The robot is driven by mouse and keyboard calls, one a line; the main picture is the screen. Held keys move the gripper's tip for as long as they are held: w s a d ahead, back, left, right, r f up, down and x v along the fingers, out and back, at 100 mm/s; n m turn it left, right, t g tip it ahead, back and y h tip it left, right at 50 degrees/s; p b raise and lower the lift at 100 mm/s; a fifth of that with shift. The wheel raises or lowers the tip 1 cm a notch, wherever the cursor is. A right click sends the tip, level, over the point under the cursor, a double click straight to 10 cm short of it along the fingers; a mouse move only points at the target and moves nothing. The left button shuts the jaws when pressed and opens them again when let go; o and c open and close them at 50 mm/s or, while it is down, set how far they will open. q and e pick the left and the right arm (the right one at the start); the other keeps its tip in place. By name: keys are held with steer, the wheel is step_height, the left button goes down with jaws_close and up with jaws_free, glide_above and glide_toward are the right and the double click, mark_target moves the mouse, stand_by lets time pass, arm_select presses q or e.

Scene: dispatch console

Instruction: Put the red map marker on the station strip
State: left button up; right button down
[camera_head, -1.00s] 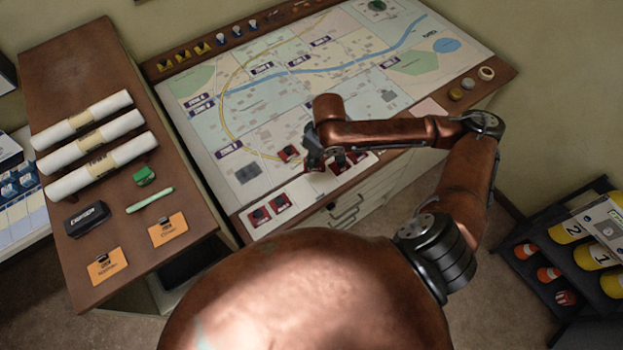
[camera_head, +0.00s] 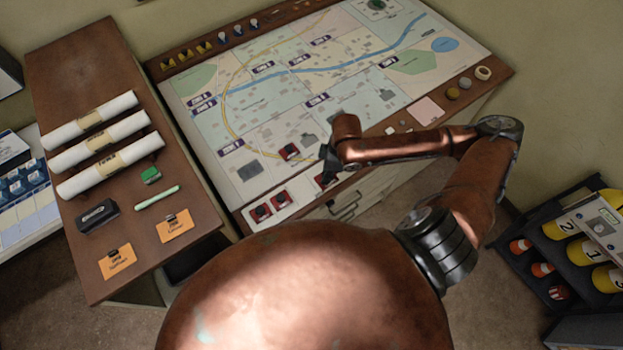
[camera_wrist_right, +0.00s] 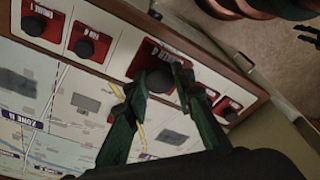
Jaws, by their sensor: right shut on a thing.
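My right gripper (camera_head: 328,165) is over the station strip (camera_head: 296,204) at the map table's front edge. In the right wrist view its fingers (camera_wrist_right: 161,72) are shut on a red map marker (camera_wrist_right: 143,57) with a black knob. This marker shows partly below the gripper in the head view (camera_head: 323,180). It is over the strip; whether it touches is unclear. Two other red markers (camera_head: 261,212) (camera_head: 280,200) sit on the strip's left part. My left gripper is out of view.
The map (camera_head: 275,105) covers the table top. A side desk holds rolled maps (camera_head: 105,140), a black box (camera_head: 97,215), a green marker pen (camera_head: 157,197) and orange cards (camera_head: 174,226). A shelf with yellow cylinders (camera_head: 580,250) stands at the right.

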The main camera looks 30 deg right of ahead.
steer(key=w+a+f, duration=0.1)
steer(key=f, duration=0.1)
steer(key=w+a+f, duration=0.1)
steer(key=w+f, duration=0.3)
steer(key=shift+a, duration=0.4)
steer(key=shift+w+f+p, duration=0.1)
steer(key=shift+f+p, duration=0.3)
steer(key=shift+f, duration=1.3)
steer(key=c, duration=1.7)
jaws_free()
steer(key=shift+f, duration=0.1)
steer(key=shift+o, duration=0.2)
step_height(320, 180, up, 12)
steer(key=s+d, duration=0.1)
steer(key=shift+d+b, duration=0.2)
steer(key=shift+b, duration=0.1)
steer(key=shift+s, duration=0.1)
